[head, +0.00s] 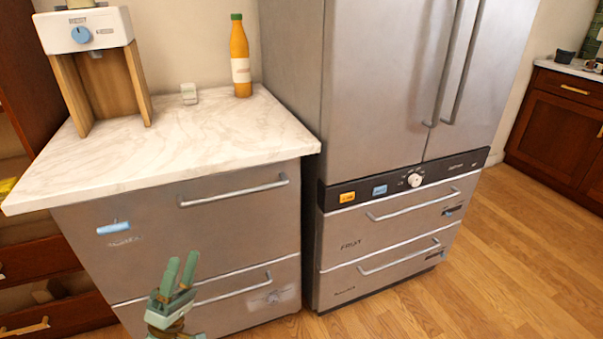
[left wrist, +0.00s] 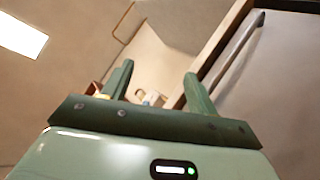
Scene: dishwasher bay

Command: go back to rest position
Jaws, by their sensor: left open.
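My left gripper (head: 181,275) shows at the bottom of the head view, in front of the lower drawer of the steel dishwasher unit. Its two green fingers point up. In the left wrist view the fingers of this gripper (left wrist: 157,84) stand wide apart with nothing held between them. The dishwasher unit (head: 230,225) has two drawers, both closed, under a white marble counter (head: 200,135). My right gripper is not seen in either view.
On the counter stand a dispenser (head: 85,30), a small pale object (head: 189,94) and an orange bottle (head: 240,60). A steel fridge (head: 375,85) stands to the right with its doors and drawers closed. Open wooden floor (head: 500,265) lies at right.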

